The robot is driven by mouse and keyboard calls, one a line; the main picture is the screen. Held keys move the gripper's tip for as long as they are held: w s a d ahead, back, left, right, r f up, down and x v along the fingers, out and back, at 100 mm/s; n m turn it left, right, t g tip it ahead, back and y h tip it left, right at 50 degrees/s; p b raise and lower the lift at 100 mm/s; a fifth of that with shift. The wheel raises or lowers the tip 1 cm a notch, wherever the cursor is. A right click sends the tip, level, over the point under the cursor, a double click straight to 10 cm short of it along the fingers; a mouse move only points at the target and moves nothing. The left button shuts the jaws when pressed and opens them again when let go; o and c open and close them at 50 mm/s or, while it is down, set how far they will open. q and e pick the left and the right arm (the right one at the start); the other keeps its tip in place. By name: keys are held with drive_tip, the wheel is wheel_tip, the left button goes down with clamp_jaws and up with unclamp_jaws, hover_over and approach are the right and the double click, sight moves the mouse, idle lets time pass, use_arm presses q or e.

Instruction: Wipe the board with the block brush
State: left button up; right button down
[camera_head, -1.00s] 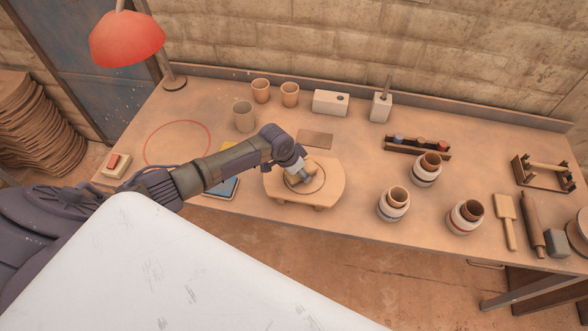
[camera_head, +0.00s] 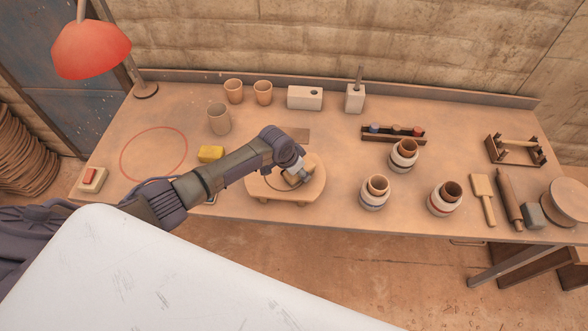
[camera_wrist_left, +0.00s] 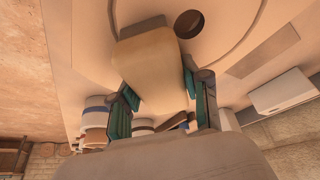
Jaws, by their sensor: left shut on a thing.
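The board (camera_head: 314,188) is a rounded tan wooden board on short feet, with a ring marked on its top, near the bench's front edge. My left gripper (camera_head: 300,174) is over the board's right half, shut on the block brush (camera_head: 292,181). In the left wrist view the brush (camera_wrist_left: 150,70) is a pale tan block between the green-padded fingers, with a dark grey far end. The board (camera_wrist_left: 90,30) lies beneath it there, with a dark round spot beside the brush. I cannot tell whether the brush touches the board. My right gripper is not in view.
A yellow block (camera_head: 211,153) lies just behind my left arm. Nested pots (camera_head: 374,195) and others stand right of the board. A flat brown plate (camera_head: 294,134) lies behind it. Cups (camera_head: 219,119) and a white holed block (camera_head: 305,97) stand further back.

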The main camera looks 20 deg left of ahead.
use_arm(q)
drive_tip(key=shift+w+d, duration=0.2)
drive_tip(key=shift+d, duration=0.45)
drive_tip(key=shift+w+d, duration=0.15)
drive_tip(key=shift+d, duration=0.5)
drive_tip(key=shift+a, duration=0.1)
drive_tip(key=shift+r, duration=0.3)
wheel_tip(320, 180, up, 6)
drive_tip(key=p, duration=0.5)
drive_tip(key=shift+f+p, duration=0.2)
drive_tip(key=shift+p, duration=0.15)
drive_tip(key=shift+w, duration=0.1)
drive_tip(key=shift+r, duration=1.5)
